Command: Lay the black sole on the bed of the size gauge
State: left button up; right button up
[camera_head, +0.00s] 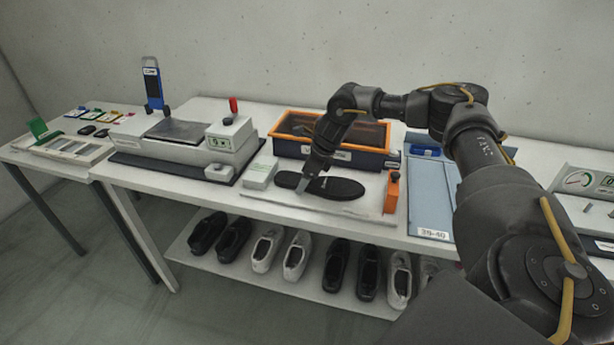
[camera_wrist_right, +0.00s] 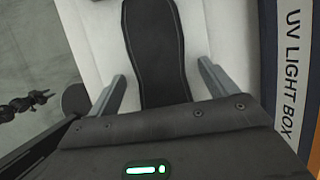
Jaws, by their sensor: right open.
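A black sole (camera_head: 337,188) lies flat on the pale plate (camera_head: 290,206) that looks like the size gauge's bed, between a white block (camera_head: 260,175) and an upright orange block (camera_head: 391,192). In the right wrist view the sole (camera_wrist_right: 155,45) runs lengthwise between my fingers. My right gripper (camera_head: 304,184) is low over the sole's left part and hides a strip of it. Its fingers (camera_wrist_right: 160,71) are open, one on each side of the sole, with gaps showing. My left gripper is not seen in the head view.
An orange-rimmed UV light box (camera_head: 392,160) stands close behind the plate. A blue-grey tray (camera_head: 432,205) is to the right. A white machine (camera_head: 185,140) on a dark base is to the left. Several shoes stand on the lower shelf (camera_head: 215,270).

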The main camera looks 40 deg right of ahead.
jog(key=b+v, duration=0.1)
jog(key=v, duration=1)
jog(key=shift+f, duration=0.1)
